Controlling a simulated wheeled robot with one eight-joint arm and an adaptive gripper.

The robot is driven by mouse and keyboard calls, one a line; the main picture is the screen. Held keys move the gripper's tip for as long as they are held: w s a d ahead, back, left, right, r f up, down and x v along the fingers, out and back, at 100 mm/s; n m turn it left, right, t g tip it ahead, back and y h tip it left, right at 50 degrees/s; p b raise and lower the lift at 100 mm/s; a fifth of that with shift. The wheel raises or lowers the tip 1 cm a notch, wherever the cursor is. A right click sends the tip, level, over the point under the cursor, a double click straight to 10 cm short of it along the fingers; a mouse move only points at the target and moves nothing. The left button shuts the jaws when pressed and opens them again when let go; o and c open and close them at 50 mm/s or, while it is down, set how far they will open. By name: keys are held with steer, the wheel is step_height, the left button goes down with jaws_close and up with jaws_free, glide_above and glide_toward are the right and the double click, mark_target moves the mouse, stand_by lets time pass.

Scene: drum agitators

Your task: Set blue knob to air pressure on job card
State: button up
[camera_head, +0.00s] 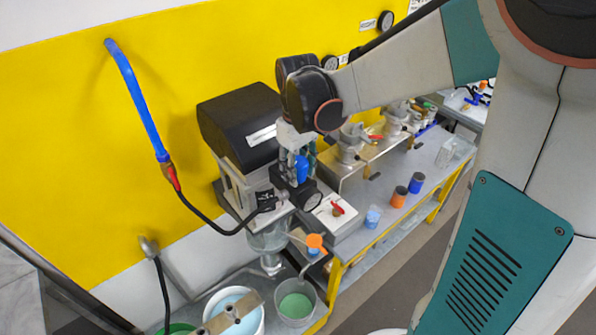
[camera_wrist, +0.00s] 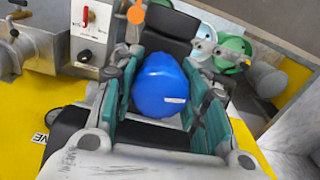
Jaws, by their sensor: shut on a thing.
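The blue knob (camera_head: 302,170) sits low on the front of the black-hooded agitator (camera_head: 238,118) by the yellow wall. My gripper (camera_head: 297,163) reaches down from above and is shut around the knob. In the wrist view the blue knob (camera_wrist: 160,82) fills the space between the two green finger pads of my gripper (camera_wrist: 162,95). A short white mark shows on the knob's lower right. I cannot make out a job card or any pressure figure.
A red-handled valve panel (camera_head: 334,211) stands to the right. An orange knob (camera_head: 314,241) and several tubs, one with green liquid (camera_head: 295,305), are below. A blue hose (camera_head: 138,100) hangs on the wall. Orange and blue cups (camera_head: 399,197) stand on the bench.

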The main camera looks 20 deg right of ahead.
mark_target(298, 162)
steer(key=m+b, duration=0.1)
steer(key=m, duration=0.2)
steer(key=shift+m+b, duration=0.35)
steer(key=shift+m, duration=0.05)
steer(key=m+b, duration=0.1)
steer(key=m, duration=0.2)
steer(key=shift+m, duration=0.3)
steer(key=m+b, duration=0.1)
steer(key=m, duration=0.2)
steer(key=shift+m, duration=0.3)
steer(key=shift+m+b, duration=0.6)
steer(key=shift+m, duration=1)
steer(key=o, duration=1.1)
steer(key=shift+o, duration=0.2)
steer(key=shift+r, duration=0.15)
step_height(298, 162, up, 12)
steer(key=shift+s+f, duration=0.1)
